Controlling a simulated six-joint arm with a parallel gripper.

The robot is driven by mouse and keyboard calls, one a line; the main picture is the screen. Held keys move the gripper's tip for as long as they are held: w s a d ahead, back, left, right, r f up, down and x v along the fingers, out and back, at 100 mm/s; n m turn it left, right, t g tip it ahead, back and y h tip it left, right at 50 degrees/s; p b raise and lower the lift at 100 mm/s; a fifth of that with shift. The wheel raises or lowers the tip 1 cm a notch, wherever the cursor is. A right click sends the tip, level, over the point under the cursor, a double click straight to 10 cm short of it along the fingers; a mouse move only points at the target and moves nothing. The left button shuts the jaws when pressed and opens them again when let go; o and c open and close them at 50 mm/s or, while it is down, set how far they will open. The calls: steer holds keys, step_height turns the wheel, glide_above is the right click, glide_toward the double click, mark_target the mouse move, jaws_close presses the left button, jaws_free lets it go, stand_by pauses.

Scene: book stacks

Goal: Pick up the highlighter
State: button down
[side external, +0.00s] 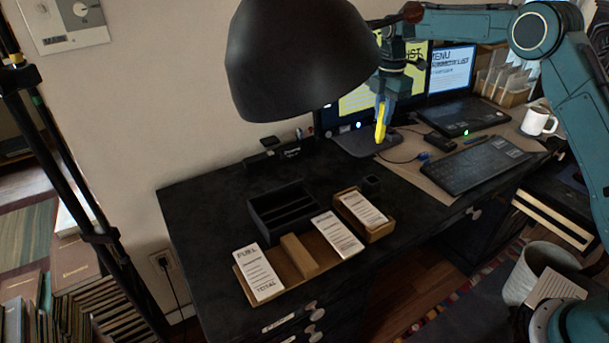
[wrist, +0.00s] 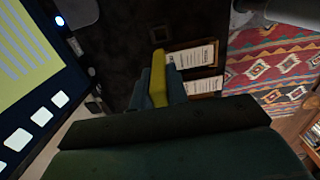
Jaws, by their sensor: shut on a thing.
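The highlighter (side external: 380,130) is a yellow stick held upright in my gripper (side external: 382,108) in the side external view. It is above the desk, in front of the monitor. In the wrist view the yellow highlighter (wrist: 158,80) shows between the fingers of my gripper (wrist: 158,92). The fingers are shut on it. Its upper part is hidden by the fingers in the side external view.
A monitor (side external: 358,100), laptop (side external: 455,115), keyboard (side external: 472,165) and white mug (side external: 538,122) stand at the back right. A black lamp shade (side external: 295,60) hangs in the foreground. A black organizer (side external: 283,210) and a wooden card tray (side external: 300,270) lie on the front desk.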

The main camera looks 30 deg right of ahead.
mark_target(380, 138)
steer(key=shift+r, duration=2)
steer(key=shift+f, duration=0.15)
step_height(380, 138, down, 13)
steer(key=shift+r, duration=0.1)
steer(key=shift+f, duration=3)
steer(key=shift+f, duration=0.55)
stand_by(1.0)
